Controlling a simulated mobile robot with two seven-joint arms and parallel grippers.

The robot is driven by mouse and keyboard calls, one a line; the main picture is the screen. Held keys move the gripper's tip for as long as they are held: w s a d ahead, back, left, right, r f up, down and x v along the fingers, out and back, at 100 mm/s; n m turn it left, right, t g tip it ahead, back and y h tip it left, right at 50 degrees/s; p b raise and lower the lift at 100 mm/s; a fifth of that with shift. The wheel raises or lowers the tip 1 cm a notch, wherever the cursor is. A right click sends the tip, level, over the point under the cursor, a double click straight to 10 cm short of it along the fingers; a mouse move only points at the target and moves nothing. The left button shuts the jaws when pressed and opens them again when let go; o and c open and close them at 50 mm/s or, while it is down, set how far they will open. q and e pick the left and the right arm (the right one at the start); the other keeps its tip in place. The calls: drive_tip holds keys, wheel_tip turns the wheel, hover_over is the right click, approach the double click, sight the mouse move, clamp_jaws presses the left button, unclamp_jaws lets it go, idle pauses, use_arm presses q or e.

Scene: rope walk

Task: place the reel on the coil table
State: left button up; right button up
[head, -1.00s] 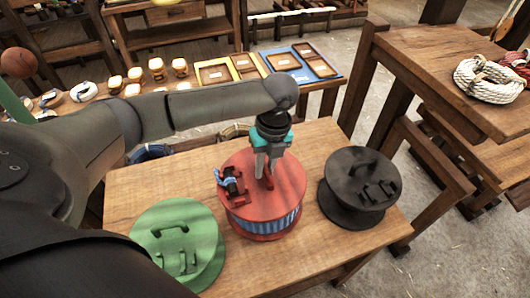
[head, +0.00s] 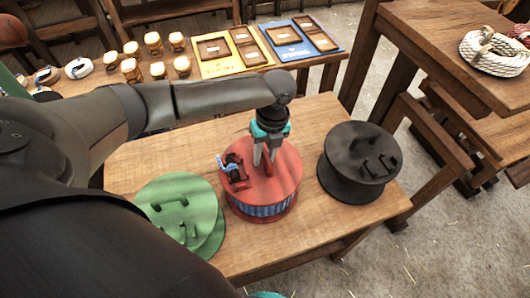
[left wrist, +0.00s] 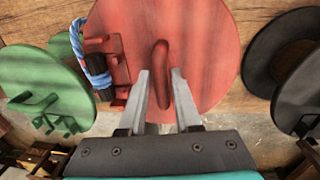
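The reels stand on a wooden bench (head: 310,245): a red one (head: 285,185) in the middle, a green one (head: 165,215) to its left and a black one (head: 345,150) to its right. The red reel has blue-striped sides and an upright red handle on top. My left gripper (head: 266,160) is over this handle. In the left wrist view its fingers (left wrist: 161,80) stand on either side of the handle (left wrist: 160,60), with narrow gaps showing. My right gripper's fingers do not show. No table is labelled as the coil table; a wooden table (head: 425,60) with rope coils stands at right.
A white rope coil (head: 495,52) lies on the right table. A low bench behind holds jars (head: 153,42), a yellow board (head: 218,68) and a blue board (head: 287,50). A black and red fitting with blue cord (head: 233,170) sits on the red reel's top, left of the handle.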

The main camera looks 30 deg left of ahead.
use_arm(q)
drive_tip(key=shift+o, duration=1.1)
drive_tip(key=shift+r, duration=0.15)
wheel_tip(320, 180, up, 12)
drive_tip(key=w+d+p, duration=0.1)
